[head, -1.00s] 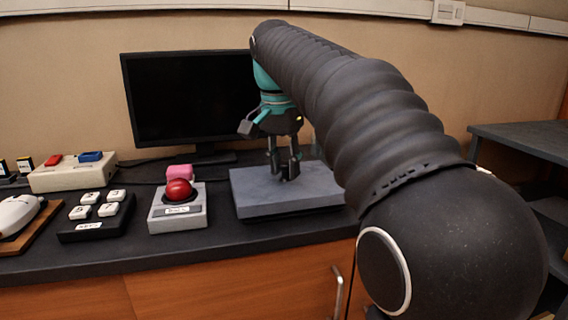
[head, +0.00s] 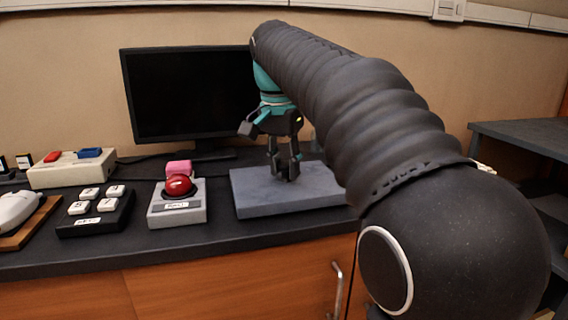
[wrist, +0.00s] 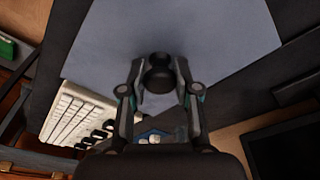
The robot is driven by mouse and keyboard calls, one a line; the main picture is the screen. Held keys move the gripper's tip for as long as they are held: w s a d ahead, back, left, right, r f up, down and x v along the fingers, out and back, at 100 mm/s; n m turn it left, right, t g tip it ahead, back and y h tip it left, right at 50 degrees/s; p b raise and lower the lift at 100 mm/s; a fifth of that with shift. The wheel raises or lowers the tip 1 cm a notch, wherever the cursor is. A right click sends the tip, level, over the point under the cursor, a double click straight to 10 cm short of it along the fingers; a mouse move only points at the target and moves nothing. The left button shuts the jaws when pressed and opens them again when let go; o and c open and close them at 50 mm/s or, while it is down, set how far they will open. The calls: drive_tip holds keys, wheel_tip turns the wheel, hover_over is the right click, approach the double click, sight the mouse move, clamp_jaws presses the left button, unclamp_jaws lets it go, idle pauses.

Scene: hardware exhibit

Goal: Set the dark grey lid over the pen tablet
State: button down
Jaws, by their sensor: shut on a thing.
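The dark grey lid (head: 262,197) is a wide flat slab, level, in front of the monitor at the right part of the counter. Its pale top (wrist: 210,35) fills the upper part of the wrist view. My gripper (head: 287,175) comes down from above at its middle. In the wrist view my gripper (wrist: 160,84) is shut on the lid's round black knob (wrist: 158,66). I see no pen tablet; the lid hides what lies under it. I cannot tell whether the lid touches anything beneath.
A red push button on a grey box (head: 180,207) stands just left of the lid. A black keypad (head: 95,216), a cream switch box (head: 72,170) and a pink block (head: 179,167) are further left or behind. The black monitor (head: 190,95) stands behind. A cream keyed device (wrist: 75,112) shows beside the lid.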

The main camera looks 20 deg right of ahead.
drive_tip(key=shift+f, duration=0.35)
idle(0.3)
drive_tip(key=shift+c, duration=1.4)
unclamp_jaws()
drive_tip(key=shift+r, duration=0.15)
drive_tip(key=shift+r+p, duration=2.25)
drive_tip(key=shift+p, duration=0.05)
drive_tip(key=shift+r+p, duration=0.4)
drive_tip(key=shift+r, duration=0.75)
